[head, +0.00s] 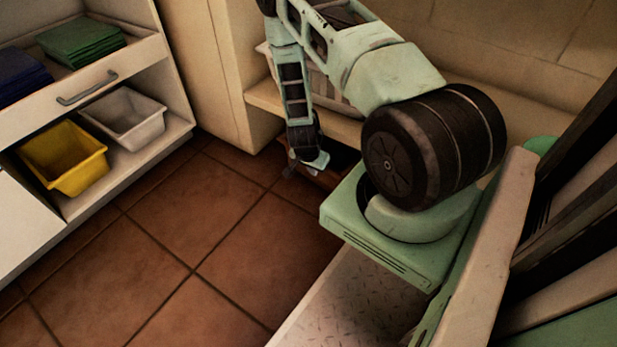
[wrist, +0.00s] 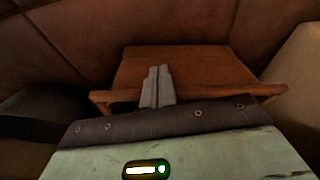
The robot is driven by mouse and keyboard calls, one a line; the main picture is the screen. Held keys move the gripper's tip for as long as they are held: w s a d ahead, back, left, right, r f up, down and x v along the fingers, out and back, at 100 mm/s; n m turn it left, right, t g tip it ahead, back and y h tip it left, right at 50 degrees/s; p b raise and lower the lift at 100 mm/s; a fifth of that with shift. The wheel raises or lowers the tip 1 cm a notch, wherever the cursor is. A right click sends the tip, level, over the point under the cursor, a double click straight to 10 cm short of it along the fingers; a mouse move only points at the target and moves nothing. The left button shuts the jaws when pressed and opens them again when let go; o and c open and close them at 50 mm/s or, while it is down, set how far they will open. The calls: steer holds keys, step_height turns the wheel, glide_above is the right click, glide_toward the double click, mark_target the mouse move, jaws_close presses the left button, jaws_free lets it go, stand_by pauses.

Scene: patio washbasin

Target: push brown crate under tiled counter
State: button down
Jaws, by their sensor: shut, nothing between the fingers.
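The brown crate (head: 327,179) shows only in part in the head view, low on the floor beside my gripper and partly hidden by my arm. In the wrist view the crate (wrist: 205,72) lies straight ahead, with a flat brown face and a raised rim. My gripper (head: 303,168) points down near the floor, at the crate's left end. In the wrist view its fingers (wrist: 157,82) are together and empty, overlapping the crate; I cannot tell whether they touch it. The cream counter (head: 270,103) has a ledge above a dark space near the crate.
A white basket (head: 267,52) stands on the ledge, partly behind my arm. At left, an open cabinet holds a yellow bin (head: 62,158), a white bin (head: 124,119) and folded green cloths (head: 80,42). The brown tiled floor (head: 170,225) between is clear.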

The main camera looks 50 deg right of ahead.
steer(key=shift+d, duration=0.3)
steer(key=d, duration=0.1)
steer(key=d+p, duration=0.1)
steer(key=shift+w+d+r, duration=0.1)
steer(key=shift+w+d, duration=0.2)
steer(key=shift+d, duration=0.3)
